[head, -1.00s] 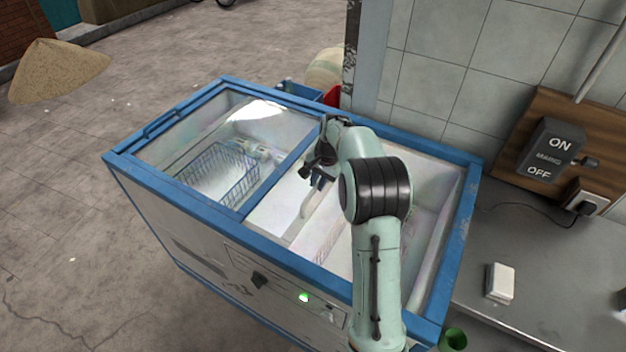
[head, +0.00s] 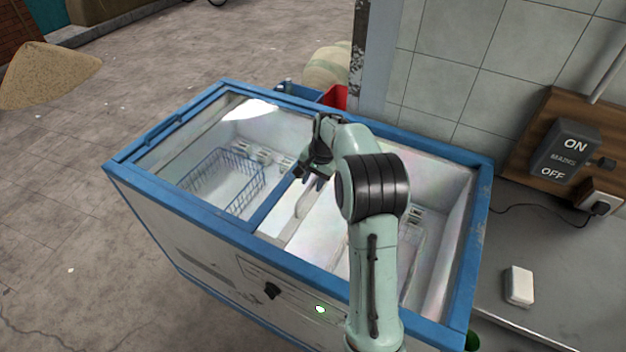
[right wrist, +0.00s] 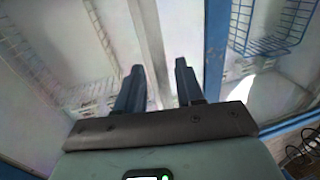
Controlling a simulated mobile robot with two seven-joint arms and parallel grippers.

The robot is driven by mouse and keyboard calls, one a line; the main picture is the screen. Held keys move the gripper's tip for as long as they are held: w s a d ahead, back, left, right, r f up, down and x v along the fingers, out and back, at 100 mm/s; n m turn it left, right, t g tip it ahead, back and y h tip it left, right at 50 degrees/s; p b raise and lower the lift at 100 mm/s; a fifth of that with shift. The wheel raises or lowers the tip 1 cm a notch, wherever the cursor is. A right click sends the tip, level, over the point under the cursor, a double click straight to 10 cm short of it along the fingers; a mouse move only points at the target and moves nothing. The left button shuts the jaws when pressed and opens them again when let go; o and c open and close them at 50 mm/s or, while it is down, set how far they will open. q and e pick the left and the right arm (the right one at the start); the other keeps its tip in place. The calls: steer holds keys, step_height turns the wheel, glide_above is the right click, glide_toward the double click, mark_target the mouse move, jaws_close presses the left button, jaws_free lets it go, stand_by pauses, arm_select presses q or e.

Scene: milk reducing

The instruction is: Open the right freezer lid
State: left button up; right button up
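The chest freezer has a blue frame and two glass lids. The right freezer lid (head: 325,232) is clear glass with the white inside showing through. The left lid (head: 178,152) covers a part with a wire basket. A blue bar (head: 276,208) runs between the two halves; it also shows in the right wrist view (right wrist: 215,50). My right gripper (head: 318,180) is over the right half, close beside this bar. In the right wrist view its two fingers (right wrist: 160,68) are apart, with nothing seen held. Whether they touch the glass, I cannot tell. My left gripper is out of view.
A grey counter (head: 508,240) with a white block (head: 519,286) stands right of the freezer. A tiled wall (head: 470,80) with an ON/OFF switch (head: 566,152) rises behind. A red container (head: 336,97) is behind the freezer. Open floor lies left.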

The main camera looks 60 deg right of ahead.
steer(key=shift+r, duration=0.1)
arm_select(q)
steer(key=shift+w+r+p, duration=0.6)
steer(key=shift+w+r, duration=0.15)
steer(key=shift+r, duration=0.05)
arm_select(e)
step_height(320, 180, up, 13)
steer(key=s, duration=0.2)
steer(key=shift+s, duration=0.35)
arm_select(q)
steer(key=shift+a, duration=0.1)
